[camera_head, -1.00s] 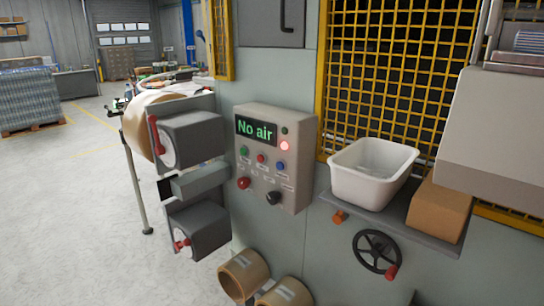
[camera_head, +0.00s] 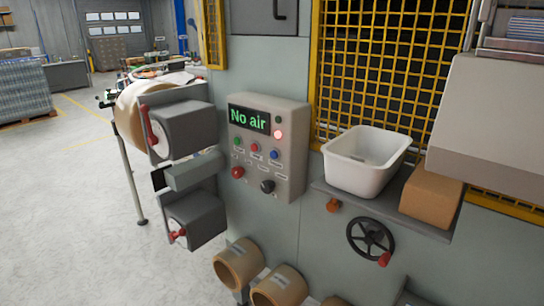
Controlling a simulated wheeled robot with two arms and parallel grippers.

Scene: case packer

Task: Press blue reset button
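The blue reset button (camera_head: 274,155) is on the front of a beige control panel (camera_head: 292,168), at the right end of a row with a green button (camera_head: 237,141) and a red button (camera_head: 255,147). The panel's display (camera_head: 248,120) reads "No air" in green letters. A red light (camera_head: 278,134) glows above the blue button. A larger red button (camera_head: 237,172) and a black knob (camera_head: 267,186) sit below. Neither of my grippers is in view.
A white bin (camera_head: 366,163) and a cardboard box (camera_head: 431,193) stand on a shelf right of the panel. A handwheel (camera_head: 370,236) sticks out below the shelf. Grey units with red levers (camera_head: 184,130) stand left of the panel. Tape rolls (camera_head: 238,264) stick out below.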

